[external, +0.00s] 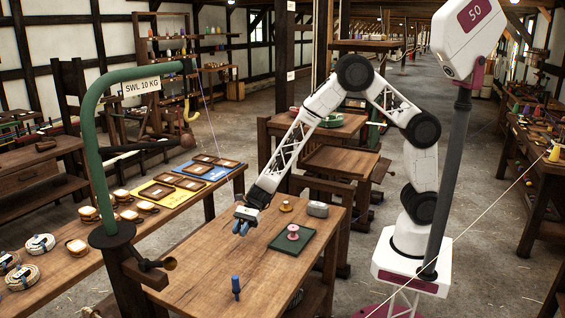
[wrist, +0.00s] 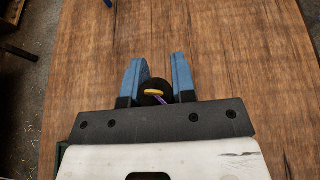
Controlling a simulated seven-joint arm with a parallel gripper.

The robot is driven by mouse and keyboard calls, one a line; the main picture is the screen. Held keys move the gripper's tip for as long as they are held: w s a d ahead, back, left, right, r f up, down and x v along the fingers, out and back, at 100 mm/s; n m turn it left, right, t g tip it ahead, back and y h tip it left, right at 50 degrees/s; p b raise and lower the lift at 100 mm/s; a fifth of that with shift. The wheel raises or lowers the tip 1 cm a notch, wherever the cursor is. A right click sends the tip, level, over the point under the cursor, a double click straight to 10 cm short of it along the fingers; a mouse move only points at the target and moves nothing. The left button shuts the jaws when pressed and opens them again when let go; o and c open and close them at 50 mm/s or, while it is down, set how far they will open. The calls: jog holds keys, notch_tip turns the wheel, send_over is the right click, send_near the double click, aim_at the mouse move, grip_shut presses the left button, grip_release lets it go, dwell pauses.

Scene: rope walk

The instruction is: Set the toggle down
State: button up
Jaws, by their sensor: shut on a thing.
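My gripper (external: 240,230) is over the wooden bench, with its blue fingers pointing down. In the wrist view my gripper (wrist: 157,62) has its fingers shut on a dark rounded thing (wrist: 150,85), which I take to be the toggle. A small yellow piece (wrist: 154,93) and a purple cord (wrist: 161,98) show against it. In the external view the toggle is too small and hidden to make out. A thin purple line (external: 208,108) runs from the green crane arm (external: 140,72) down towards my gripper. I cannot tell whether the toggle touches the bench.
A blue peg (external: 236,285) stands at the bench's front. A pink spool (external: 293,232) is on a dark green mat (external: 305,250) right of my gripper. A grey block (external: 318,209) and a small tan round thing (external: 286,206) lie behind. Bare bench top (external: 195,270) lies front left.

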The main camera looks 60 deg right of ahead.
jog(key=s+a+r, duration=0.1)
jog(key=a, duration=1.3)
jog(key=s+a+r+n+g, duration=0.1)
jog(key=s+a+r, duration=0.1)
jog(key=a, duration=1.2)
jog(key=shift+a+r+g, duration=0.2)
jog(key=shift+a+g, duration=0.05)
jog(key=shift+g, duration=0.05)
jog(key=shift+f, duration=3.15)
jog(key=shift+f, duration=1.85)
jog(key=shift+f, duration=0.15)
